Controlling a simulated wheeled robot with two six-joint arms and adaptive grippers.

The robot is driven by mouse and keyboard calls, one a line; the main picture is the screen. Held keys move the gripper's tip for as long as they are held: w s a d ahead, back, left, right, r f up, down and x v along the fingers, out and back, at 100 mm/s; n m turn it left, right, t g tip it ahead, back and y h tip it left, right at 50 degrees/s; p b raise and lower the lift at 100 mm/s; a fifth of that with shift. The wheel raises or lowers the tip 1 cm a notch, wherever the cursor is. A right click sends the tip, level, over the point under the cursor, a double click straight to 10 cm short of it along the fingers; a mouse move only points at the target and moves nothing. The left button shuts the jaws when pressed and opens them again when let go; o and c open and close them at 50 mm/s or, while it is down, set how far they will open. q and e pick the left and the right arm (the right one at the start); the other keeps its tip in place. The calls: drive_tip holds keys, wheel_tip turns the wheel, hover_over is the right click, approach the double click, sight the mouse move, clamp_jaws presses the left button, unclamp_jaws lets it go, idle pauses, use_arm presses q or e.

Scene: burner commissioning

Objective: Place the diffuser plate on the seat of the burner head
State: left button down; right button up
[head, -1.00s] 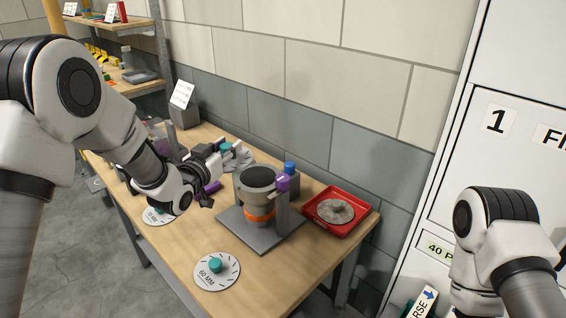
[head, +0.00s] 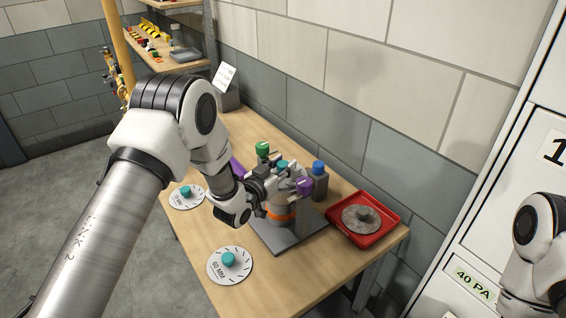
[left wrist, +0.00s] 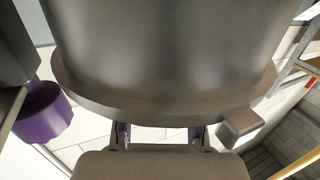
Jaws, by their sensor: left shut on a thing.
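In the left wrist view, a large grey metal body with a rim and a side tab fills the upper part, beyond the fingers (left wrist: 160,134). My right gripper is out of view.
A purple-topped post (head: 304,186) and a blue-capped block (head: 319,182) stand close to the burner. A red tray (head: 393,228) with a grey disc (head: 360,217) is at right. Two teal-knobbed plates, one marked 60 MM (head: 222,274), the other farther back (head: 180,200), lie on the table.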

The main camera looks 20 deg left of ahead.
use_arm(q)
drive_tip(key=shift+s+a+r, duration=0.1)
drive_tip(key=shift+s+a, duration=0.05)
drive_tip(key=shift+s, duration=0.1)
drive_tip(key=c, duration=0.9)
unclamp_jaws()
drive_tip(key=shift+o, duration=0.7)
drive_tip(key=shift+w+f, duration=0.2)
drive_tip(key=shift+r, duration=0.1)
